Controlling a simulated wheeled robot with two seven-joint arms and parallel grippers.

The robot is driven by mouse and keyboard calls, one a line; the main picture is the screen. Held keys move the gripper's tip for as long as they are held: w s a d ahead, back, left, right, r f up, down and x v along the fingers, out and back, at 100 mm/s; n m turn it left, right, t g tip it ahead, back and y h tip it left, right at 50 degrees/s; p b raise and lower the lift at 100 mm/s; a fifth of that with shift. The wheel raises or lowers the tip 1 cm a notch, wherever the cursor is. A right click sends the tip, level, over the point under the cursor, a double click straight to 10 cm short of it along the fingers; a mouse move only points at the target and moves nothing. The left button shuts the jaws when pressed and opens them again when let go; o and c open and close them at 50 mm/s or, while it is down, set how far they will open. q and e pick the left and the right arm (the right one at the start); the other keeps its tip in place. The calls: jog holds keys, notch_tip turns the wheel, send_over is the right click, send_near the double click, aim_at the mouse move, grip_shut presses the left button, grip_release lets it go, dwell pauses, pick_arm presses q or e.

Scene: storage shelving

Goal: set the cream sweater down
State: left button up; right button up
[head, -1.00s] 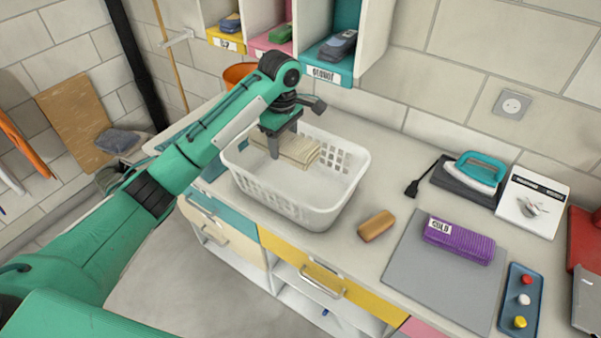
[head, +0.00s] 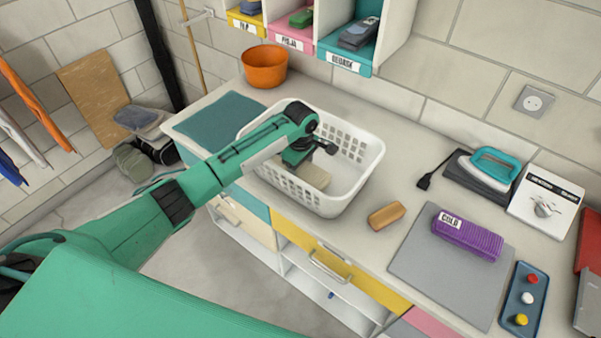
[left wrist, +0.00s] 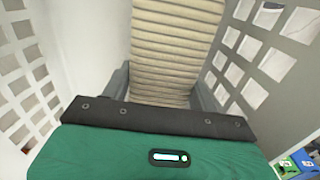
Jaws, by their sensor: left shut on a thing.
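The cream sweater (head: 312,174) is a folded, ribbed bundle inside the white laundry basket (head: 330,203). In the left wrist view the sweater (left wrist: 178,45) fills the top middle, between the fingers, with the basket's slotted walls (left wrist: 262,60) on both sides. My left gripper (head: 296,170) reaches down into the basket and is shut on the sweater. The fingertips are mostly hidden by the wrist and the sweater, and I cannot tell whether the sweater touches the basket floor. My right gripper is not in view.
A teal mat (head: 222,120) and an orange bowl (head: 264,67) are behind and left of the basket. A tan brush-like block (head: 386,215), a purple bundle (head: 467,232) on a grey mat (head: 420,262) and an iron (head: 490,168) are to the right. Cubbies (head: 345,62) stand behind.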

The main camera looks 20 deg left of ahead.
pick_arm(q)
notch_tip(320, 180, down, 2)
jog(key=shift+f, duration=0.55)
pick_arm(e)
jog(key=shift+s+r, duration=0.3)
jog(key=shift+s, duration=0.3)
pick_arm(q)
jog(key=shift+f, duration=0.1)
jog(key=o, duration=1)
jog(key=shift+c, duration=0.2)
notch_tip(320, 180, up, 12)
jog(key=shift+r+b, duration=0.1)
jog(key=shift+b, duration=0.95)
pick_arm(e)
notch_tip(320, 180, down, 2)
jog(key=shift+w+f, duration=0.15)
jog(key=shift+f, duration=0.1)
